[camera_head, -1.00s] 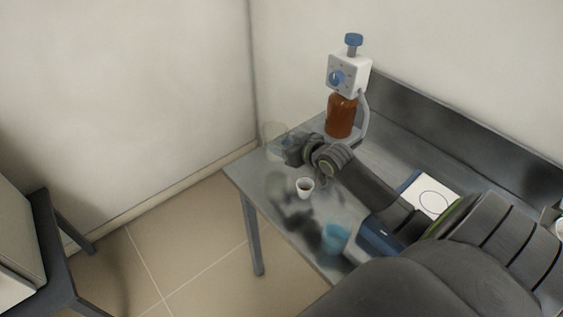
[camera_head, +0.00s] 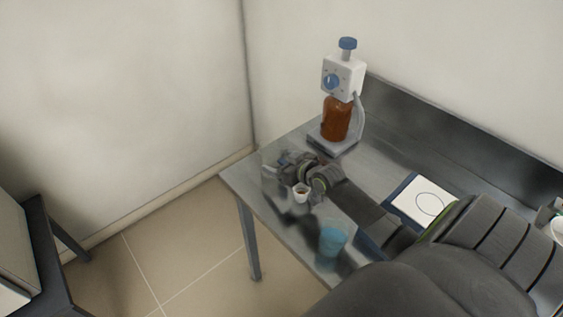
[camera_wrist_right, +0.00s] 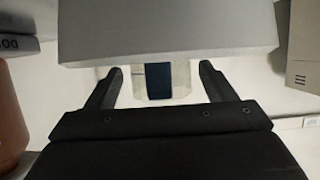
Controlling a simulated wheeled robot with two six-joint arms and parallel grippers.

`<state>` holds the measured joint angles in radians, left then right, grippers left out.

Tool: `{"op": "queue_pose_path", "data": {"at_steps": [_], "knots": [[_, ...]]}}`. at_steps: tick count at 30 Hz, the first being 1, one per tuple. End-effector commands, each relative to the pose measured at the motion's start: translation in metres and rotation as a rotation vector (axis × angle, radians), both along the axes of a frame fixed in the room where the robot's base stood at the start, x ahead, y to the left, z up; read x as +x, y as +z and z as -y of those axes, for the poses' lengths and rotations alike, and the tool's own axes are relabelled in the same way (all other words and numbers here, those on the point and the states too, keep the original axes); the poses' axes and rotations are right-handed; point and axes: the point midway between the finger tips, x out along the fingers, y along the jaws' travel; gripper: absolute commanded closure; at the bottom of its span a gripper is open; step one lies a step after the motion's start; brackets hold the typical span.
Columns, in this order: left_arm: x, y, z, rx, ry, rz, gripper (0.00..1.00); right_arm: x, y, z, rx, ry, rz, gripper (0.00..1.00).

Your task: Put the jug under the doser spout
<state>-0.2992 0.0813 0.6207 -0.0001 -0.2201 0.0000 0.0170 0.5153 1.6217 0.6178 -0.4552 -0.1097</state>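The doser (camera_head: 343,77), a white head with a blue knob, sits on an amber bottle (camera_head: 336,120) over a grey base (camera_head: 333,142). The jug is clear and hard to make out at the table's far left end (camera_head: 268,172). In the right wrist view the clear jug (camera_wrist_right: 181,82), with a dark blue patch in its middle, appears between my right fingers. My right gripper (camera_head: 283,167) is in front and left of the doser. Its fingers (camera_wrist_right: 160,84) stand apart, with gaps on both sides of the jug. My left gripper is not in view.
A blue cup (camera_head: 332,241) stands nearer the front. A blue and white plate with a drawn ring (camera_head: 428,204) lies behind my forearm. The grey table (camera_head: 375,160) has a raised back wall.

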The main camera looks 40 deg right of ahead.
Motion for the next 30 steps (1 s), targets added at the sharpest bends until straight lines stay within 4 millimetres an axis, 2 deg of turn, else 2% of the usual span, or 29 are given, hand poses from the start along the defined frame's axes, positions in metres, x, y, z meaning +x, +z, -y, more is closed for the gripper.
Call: {"op": "queue_pose_path", "data": {"at_steps": [12, 14, 30], "knots": [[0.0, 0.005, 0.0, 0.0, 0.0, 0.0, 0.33, 0.0, 0.006, 0.0, 0.0, 0.0, 0.0, 0.18], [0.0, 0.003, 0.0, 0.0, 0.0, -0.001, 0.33, -0.006, 0.005, 0.001, -0.002, 0.0, -0.001, 0.18], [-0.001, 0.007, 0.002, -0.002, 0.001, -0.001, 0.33, -0.093, 0.042, 0.008, -0.004, 0.001, -0.002, 0.18]]}}
